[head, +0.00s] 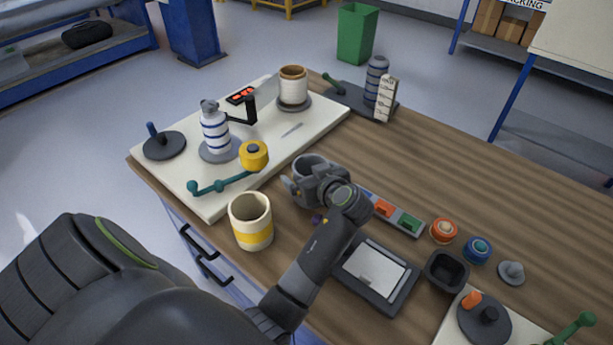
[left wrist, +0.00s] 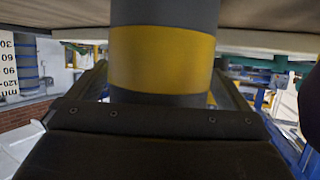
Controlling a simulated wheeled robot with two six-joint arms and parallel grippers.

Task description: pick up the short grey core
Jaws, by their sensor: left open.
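The short grey core (head: 312,166) stands upright on the wooden bench, just off the white board's front right edge. It is a hollow grey tube, and my left gripper hides much of its lower part in the head view. In the left wrist view the grey core with a wide yellow band (left wrist: 161,58) fills the space between the fingers. My left gripper (head: 304,192) is open, with its fingers on either side of the core. I cannot tell whether either finger touches it. My right gripper is not in view.
A cream cup with a yellow band (head: 251,222) stands close left of my left arm. The white board (head: 185,185) holds rollers and a teal crank (head: 220,184). A tablet-like tray (head: 376,270), black bin (head: 447,271) and colored spools lie right. Bare wood lies behind.

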